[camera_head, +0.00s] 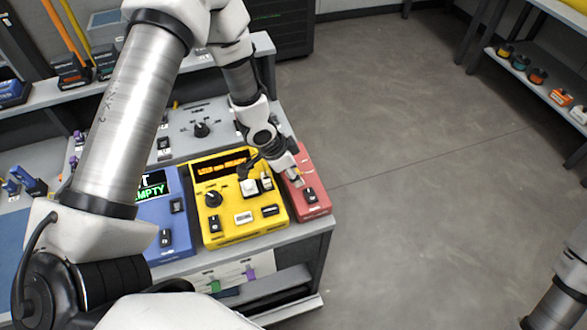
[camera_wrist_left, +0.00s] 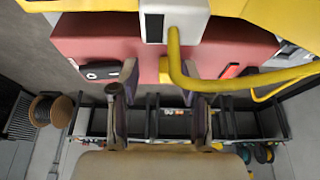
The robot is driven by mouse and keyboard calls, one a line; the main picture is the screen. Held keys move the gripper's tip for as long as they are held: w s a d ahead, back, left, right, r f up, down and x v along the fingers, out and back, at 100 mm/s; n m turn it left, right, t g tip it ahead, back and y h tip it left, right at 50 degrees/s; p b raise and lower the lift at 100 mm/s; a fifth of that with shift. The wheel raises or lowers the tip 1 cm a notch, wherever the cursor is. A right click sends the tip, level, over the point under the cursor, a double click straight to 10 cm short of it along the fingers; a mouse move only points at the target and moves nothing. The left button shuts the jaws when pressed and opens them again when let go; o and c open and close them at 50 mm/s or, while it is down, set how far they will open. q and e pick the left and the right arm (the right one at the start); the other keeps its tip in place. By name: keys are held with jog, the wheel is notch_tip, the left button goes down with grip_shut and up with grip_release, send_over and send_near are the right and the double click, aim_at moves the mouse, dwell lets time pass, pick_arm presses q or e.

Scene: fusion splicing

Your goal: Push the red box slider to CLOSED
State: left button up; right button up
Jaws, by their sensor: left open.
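The red box (camera_head: 318,208) stands at the right end of the bench, right of the yellow box. A black control with a white mark (camera_head: 310,194) shows on its near part; I cannot read its position. The red box spans the upper part of the left wrist view (camera_wrist_left: 150,62), with a dark slot (camera_wrist_left: 102,72) at left and a dark and red part (camera_wrist_left: 229,71) at right. My left gripper (camera_wrist_left: 160,105) is open and empty, its fingers pointing at the red box. In the head view, the left wrist hides part of the red box's far side.
The yellow box (camera_head: 245,229) with a lit display, knob and switches adjoins the red box. The blue box (camera_head: 172,233) is further left, a grey panel (camera_head: 190,117) behind. A yellow tube (camera_wrist_left: 174,55) crosses the wrist view. Open floor (camera_head: 420,180) lies to the right.

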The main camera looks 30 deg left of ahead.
pick_arm(q)
jog(key=shift+a+r, duration=0.2)
jog(key=shift+r, duration=0.05)
jog(key=v, duration=1.1)
jog(key=shift+s+r, duration=0.15)
jog(key=shift+r, duration=0.05)
jog(key=shift+d, duration=0.1)
